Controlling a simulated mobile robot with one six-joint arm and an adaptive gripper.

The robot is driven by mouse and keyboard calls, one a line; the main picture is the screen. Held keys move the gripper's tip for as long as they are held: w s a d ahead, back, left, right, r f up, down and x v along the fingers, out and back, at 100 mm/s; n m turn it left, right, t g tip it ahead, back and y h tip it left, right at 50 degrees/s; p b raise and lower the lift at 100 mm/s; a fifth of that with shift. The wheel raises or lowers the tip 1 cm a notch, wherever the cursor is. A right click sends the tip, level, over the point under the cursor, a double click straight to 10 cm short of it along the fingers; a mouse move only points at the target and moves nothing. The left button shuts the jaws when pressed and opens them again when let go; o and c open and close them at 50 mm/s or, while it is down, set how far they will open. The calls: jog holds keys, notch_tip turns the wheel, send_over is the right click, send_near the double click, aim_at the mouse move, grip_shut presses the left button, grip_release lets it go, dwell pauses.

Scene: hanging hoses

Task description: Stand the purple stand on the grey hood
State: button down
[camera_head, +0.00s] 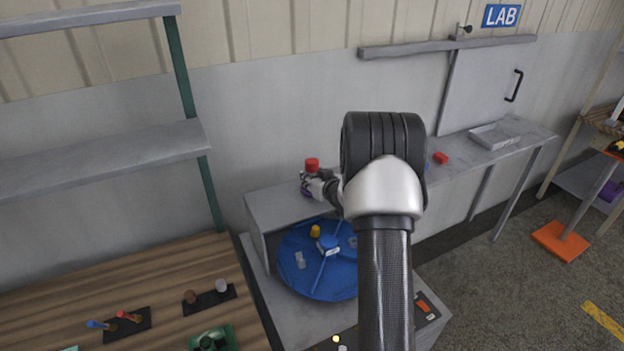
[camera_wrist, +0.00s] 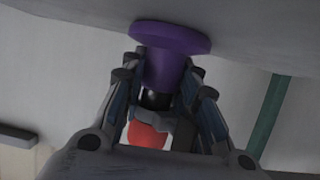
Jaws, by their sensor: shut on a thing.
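The purple stand (camera_wrist: 168,62) is upright between the fingers of my gripper (camera_wrist: 165,95), which is shut on its stem. Its wide round foot is at or just above the grey surface of the hood; I cannot tell whether it touches. A red-and-black piece (camera_wrist: 147,132) shows at the stand's other end, and its red top (camera_head: 312,164) shows above my gripper in the head view. The grey hood (camera_head: 270,207) is a box over a blue turntable. My gripper (camera_head: 310,187) is over its top, and my arm hides the hood's right part.
The blue turntable (camera_head: 310,281) under the hood carries a yellow piece (camera_head: 315,231) and pale pieces. A wooden bench (camera_head: 60,290) with small holders is at left. A grey shelf with a tray (camera_head: 492,136) and a red block (camera_head: 440,158) is at right. The wall is close behind.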

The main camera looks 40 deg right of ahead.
jog(key=c, duration=1.2)
grip_release()
jog(key=shift+f, duration=0.1)
jog(key=shift+r, duration=0.3)
jog(key=p+v, duration=0.2)
jog(key=v, duration=1)
jog(key=s+a+r+g, duration=0.2)
jog(key=s+a+r, duration=0.1)
jog(key=a+r, duration=0.4)
jog(key=s+a+r+g, duration=0.2)
jog(key=a+r, duration=0.3)
jog(key=a, duration=0.4)
jog(key=shift+s+a+f+n+g+y+b, duration=0.4)
jog(key=shift+s+a+n+g+y, duration=0.25)
jog(key=shift+s+a, duration=2.75)
jog(key=shift+s+a+f+n+g+y+b, duration=0.45)
jog(key=shift+s+a+g, duration=0.45)
jog(key=shift+s+a, duration=2.45)
jog(key=shift+s+a+f+n+g+y+b, duration=0.35)
jog(key=shift+s+a+g+y, duration=0.4)
jog(key=shift+s+a, duration=2.65)
